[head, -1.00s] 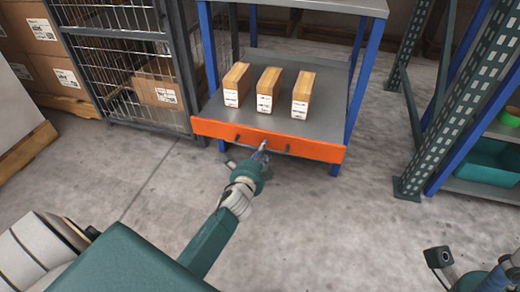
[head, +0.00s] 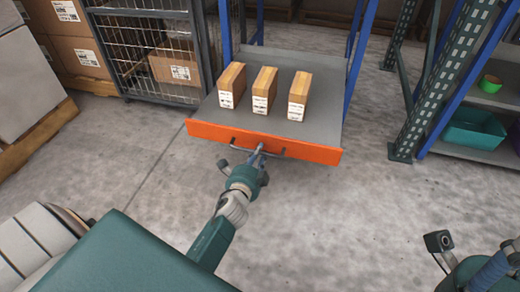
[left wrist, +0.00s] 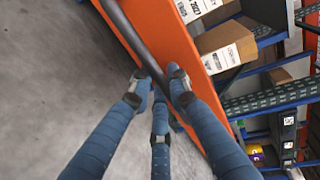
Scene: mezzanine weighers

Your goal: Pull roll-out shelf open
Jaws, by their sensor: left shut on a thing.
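The roll-out shelf (head: 318,128) is a grey tray with an orange front panel (head: 215,132), and it stands pulled out past the blue posts of its rack. A dark bar handle (head: 275,152) runs along the front panel. My left gripper (head: 260,153) is shut on the handle near its middle. In the left wrist view its fingers (left wrist: 160,88) close around the dark bar (left wrist: 143,38) beside the orange panel (left wrist: 172,45). Part of my right arm's end (head: 480,272) shows at the lower right, but its fingers are not clear.
Three cartons (head: 264,90) stand upright on the shelf. A wire cage (head: 150,50) stands at the left, with stacked boxes (head: 70,40) beyond. A green rack upright (head: 425,90) and a teal bin (head: 474,130) are at the right. The concrete floor before the shelf is clear.

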